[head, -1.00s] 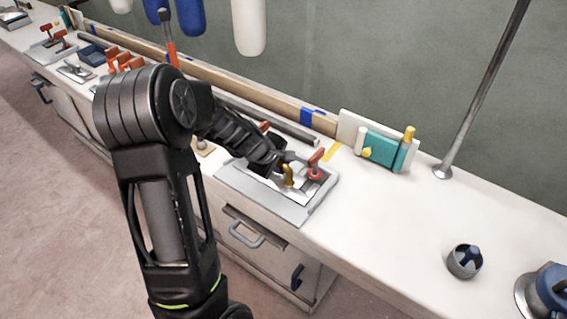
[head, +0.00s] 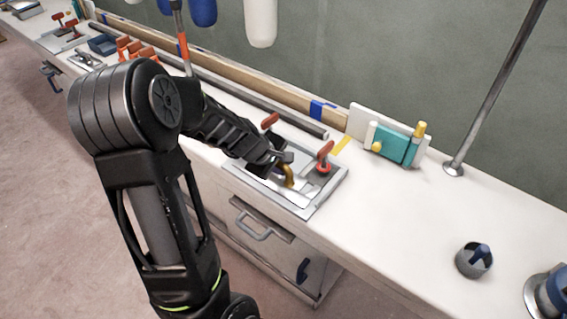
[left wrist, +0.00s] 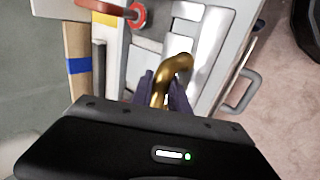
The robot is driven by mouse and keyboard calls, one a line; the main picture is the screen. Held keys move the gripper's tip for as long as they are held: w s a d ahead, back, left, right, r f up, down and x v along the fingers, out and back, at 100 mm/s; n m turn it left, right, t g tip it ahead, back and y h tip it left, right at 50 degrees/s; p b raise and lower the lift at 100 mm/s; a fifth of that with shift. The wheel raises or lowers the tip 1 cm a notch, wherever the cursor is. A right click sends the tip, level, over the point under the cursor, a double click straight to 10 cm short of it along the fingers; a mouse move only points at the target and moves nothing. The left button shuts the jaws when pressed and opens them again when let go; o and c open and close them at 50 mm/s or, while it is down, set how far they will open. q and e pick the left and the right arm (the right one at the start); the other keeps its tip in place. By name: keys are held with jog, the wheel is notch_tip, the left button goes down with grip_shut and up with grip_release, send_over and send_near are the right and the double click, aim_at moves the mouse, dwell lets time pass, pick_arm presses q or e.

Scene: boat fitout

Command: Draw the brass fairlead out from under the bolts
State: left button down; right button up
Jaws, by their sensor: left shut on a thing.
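The brass fairlead (head: 288,178) is a curved golden piece over the grey plate (head: 303,212) on the bench. It also shows large in the left wrist view (left wrist: 177,72), rising between the fingers. My left gripper (head: 279,165) is shut on it; the fingers show at its lower part in the left wrist view (left wrist: 163,92). A red-handled bolt (head: 325,157) stands on the plate to the right of the fairlead. A second red handle (head: 270,121) shows behind my left gripper. The fairlead's lower end is hidden by my gripper. My right gripper is not in view.
A white board with a teal block (head: 392,143) stands behind and to the right of the plate. A grey cup (head: 474,261) stands farther right, near a metal post (head: 455,168). The bench between plate and cup is clear. A grey rod (head: 250,101) lies along the back.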

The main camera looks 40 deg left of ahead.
pick_arm(q)
jog(key=shift+s, duration=0.3)
jog(key=c, duration=1.2)
grip_release()
jog(key=p+v, duration=0.4)
jog(key=v, duration=0.3)
jog(key=shift+w, duration=0.15)
jog(key=shift+s+r, duration=0.35)
jog(key=shift+s, duration=0.05)
